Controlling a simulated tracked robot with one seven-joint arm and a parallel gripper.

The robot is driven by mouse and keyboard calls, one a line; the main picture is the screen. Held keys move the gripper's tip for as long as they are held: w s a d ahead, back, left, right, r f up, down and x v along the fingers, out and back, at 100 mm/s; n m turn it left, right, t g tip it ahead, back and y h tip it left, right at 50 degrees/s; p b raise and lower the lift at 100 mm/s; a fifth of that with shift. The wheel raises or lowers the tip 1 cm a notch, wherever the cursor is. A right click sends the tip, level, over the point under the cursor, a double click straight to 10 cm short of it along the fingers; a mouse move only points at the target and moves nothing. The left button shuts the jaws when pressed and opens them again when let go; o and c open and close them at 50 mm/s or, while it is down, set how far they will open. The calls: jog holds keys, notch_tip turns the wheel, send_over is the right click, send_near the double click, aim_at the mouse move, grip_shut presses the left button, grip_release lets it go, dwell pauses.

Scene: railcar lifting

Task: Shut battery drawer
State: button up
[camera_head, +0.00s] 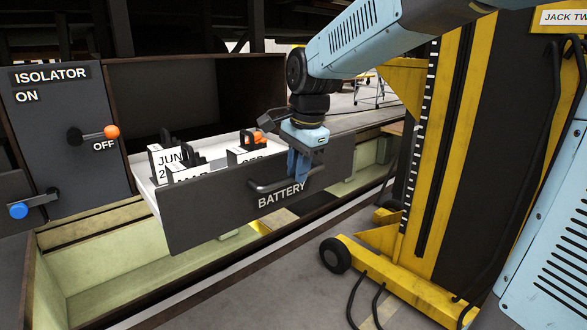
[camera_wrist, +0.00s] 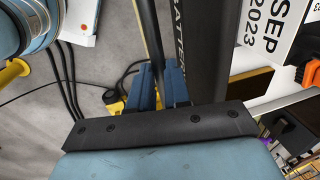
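The battery drawer (camera_head: 225,212) is pulled out from its dark cabinet. Its dark grey front carries the word BATTERY and a black bar handle, whose left part (camera_head: 265,187) is clear of my gripper. My gripper (camera_head: 299,178) points down at the right part of the handle. In the wrist view, its blue fingers (camera_wrist: 160,88) sit close on both sides of the handle bar (camera_wrist: 149,40) and look shut on it. The drawer front's edge (camera_wrist: 209,50) runs just beside them. The fingertips' exact contact is partly hidden.
Inside the drawer are white date cards (camera_head: 169,160) and black and orange terminals (camera_head: 257,138). The isolator panel (camera_head: 65,120) with its orange-knobbed lever is at the left. A yellow wheeled jack (camera_head: 385,265) stands at the right. Open cabinet space (camera_head: 185,95) lies behind the drawer.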

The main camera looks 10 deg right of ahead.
grip_shut()
jog(key=shift+a, duration=0.35)
jog(key=shift+w+d, duration=0.1)
jog(key=shift+d, duration=0.05)
